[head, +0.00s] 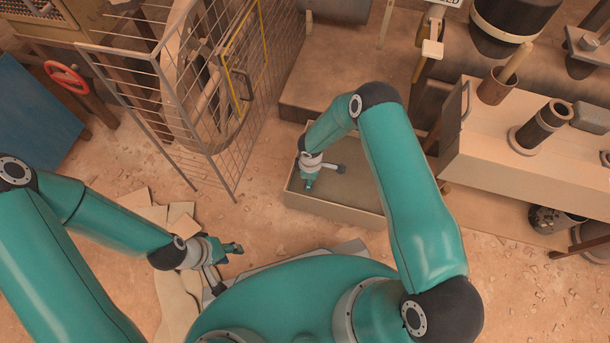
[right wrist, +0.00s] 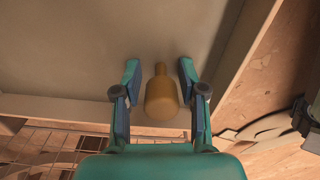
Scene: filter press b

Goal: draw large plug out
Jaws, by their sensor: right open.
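A tan, bottle-shaped plug (right wrist: 162,98), wide at the body and narrow at the neck, shows in the right wrist view between the fingers of my right gripper (right wrist: 158,72). The gripper is open, with a gap on each side of the plug. In the head view my right gripper (head: 324,178) is over the shallow box (head: 335,211); I cannot make out the plug there. My left gripper (head: 226,267) looks open and empty, low at the left near flat pale sheets.
A wire cage (head: 150,110) stands left of the box. A bench (head: 475,150) at the right carries a brown cup (head: 495,88) with a wooden handle (head: 516,64) in it and a dark cylinder (head: 543,124). A red handwheel (head: 66,77) is at the far left.

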